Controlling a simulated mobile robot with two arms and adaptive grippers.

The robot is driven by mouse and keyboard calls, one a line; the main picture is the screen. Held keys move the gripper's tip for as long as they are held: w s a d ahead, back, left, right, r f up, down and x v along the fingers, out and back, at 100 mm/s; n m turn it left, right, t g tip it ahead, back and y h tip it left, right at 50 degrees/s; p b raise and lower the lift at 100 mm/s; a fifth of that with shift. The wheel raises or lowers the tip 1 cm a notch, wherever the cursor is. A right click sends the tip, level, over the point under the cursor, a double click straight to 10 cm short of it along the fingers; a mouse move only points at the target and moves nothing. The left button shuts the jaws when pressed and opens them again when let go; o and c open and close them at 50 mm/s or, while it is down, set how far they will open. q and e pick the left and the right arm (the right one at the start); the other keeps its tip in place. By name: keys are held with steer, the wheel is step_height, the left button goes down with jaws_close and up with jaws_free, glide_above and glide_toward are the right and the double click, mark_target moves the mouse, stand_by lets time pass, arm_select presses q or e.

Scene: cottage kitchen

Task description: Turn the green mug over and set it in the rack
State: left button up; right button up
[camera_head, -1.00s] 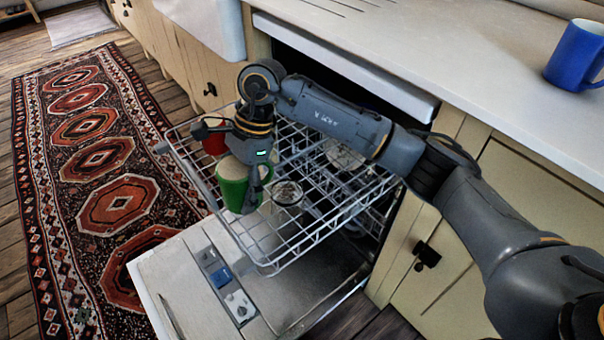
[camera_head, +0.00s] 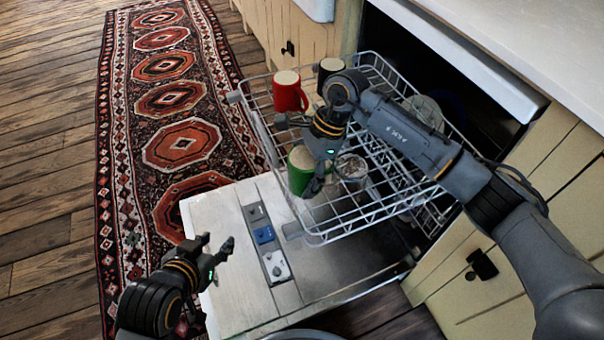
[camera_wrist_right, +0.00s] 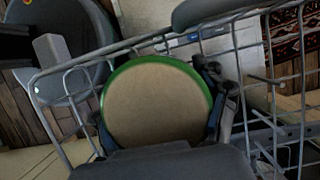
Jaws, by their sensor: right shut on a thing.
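The green mug (camera_head: 301,172) is upside down, its flat tan base facing up, at the front left part of the dishwasher's wire rack (camera_head: 335,236). My right gripper (camera_head: 317,182) is shut on it. In the right wrist view the tan base with its green rim (camera_wrist_right: 158,104) sits between the fingers, with rack wires around it. I cannot tell whether the mug's mouth touches the rack floor. My left gripper (camera_head: 216,246) is open and empty, over the front of the lowered dishwasher door (camera_head: 228,222).
A red mug (camera_head: 289,97) and a black mug (camera_head: 330,68) stand upside down at the rack's far left. A glass (camera_head: 351,168) is close to the right of the green mug. A plate-like item (camera_head: 424,112) is further back. A patterned rug (camera_head: 172,150) lies left.

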steer(key=o, duration=1.6)
steer(key=shift+c, duration=0.2)
arm_select(q)
steer(key=shift+w+d+r, duration=0.1)
steer(key=shift+w+r, duration=0.15)
steer(key=shift+w, duration=0.05)
steer(key=s+a+f+g+y+p, duration=0.1)
steer(key=s+a+f+g+p, duration=0.1)
steer(key=s, duration=0.7)
step_height(320, 180, down, 2)
steer(key=a+g, duration=0.1)
steer(key=g, duration=0.2)
arm_select(e)
steer(key=v, duration=1.2)
arm_select(q)
steer(key=shift+s, duration=0.1)
arm_select(e)
steer(key=shift+s, duration=0.1)
